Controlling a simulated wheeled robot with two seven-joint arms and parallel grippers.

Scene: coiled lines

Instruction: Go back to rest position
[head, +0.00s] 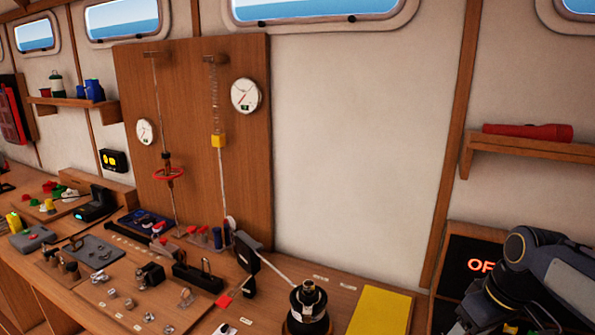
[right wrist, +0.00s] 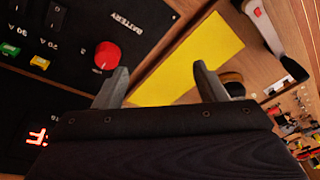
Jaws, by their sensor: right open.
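My right arm (head: 540,275) comes in at the lower right of the head view, in front of a black panel. Its fingertips cannot be made out there. In the right wrist view my right gripper (right wrist: 160,72) is open, its two grey fingers wide apart with nothing between them. Beyond the fingers lie a yellow mat (right wrist: 190,62) and the black battery panel (right wrist: 75,75) with a red knob (right wrist: 108,55). My left gripper is in neither view.
The yellow mat (head: 380,311) lies on the bench left of the black panel (head: 465,257). A black winch-like drum (head: 309,305) stands beside it. A shelf (head: 530,148) with a red flashlight (head: 527,132) is above my right arm. Small parts crowd the bench at left.

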